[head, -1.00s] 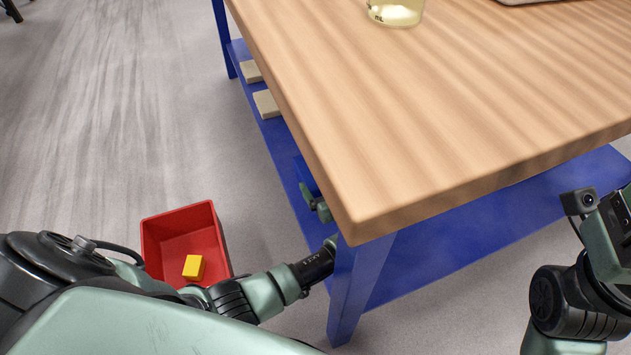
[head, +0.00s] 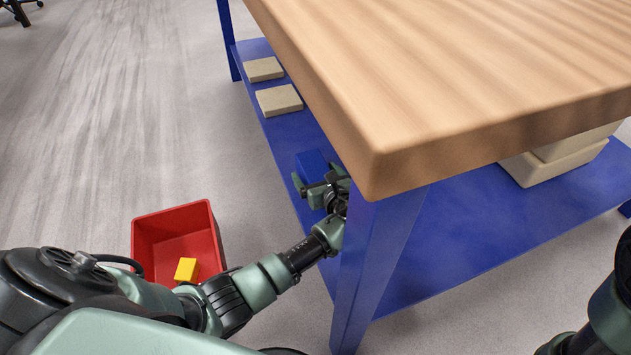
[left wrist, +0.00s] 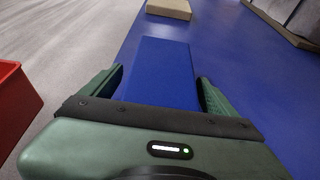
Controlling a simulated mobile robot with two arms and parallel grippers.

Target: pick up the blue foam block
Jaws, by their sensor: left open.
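The blue foam block (head: 312,165) lies on the blue lower shelf under the table, near its left edge. My left gripper (head: 316,184) reaches in beside the table leg and is at the block's near end. In the left wrist view the block (left wrist: 165,72) extends between the two open fingers (left wrist: 160,88), with a gap visible on the right side. Whether a finger touches it I cannot tell. Of my right arm, only a part shows at the lower right of the head view; its gripper is out of view.
A red bin (head: 215,237) holding a yellow block (head: 186,269) stands on the floor left of the shelf. Two beige blocks (head: 279,100) (head: 264,69) lie farther along the shelf (head: 450,235). The wooden tabletop (head: 400,120) overhangs it, and a blue leg (head: 367,265) stands close to my left arm.

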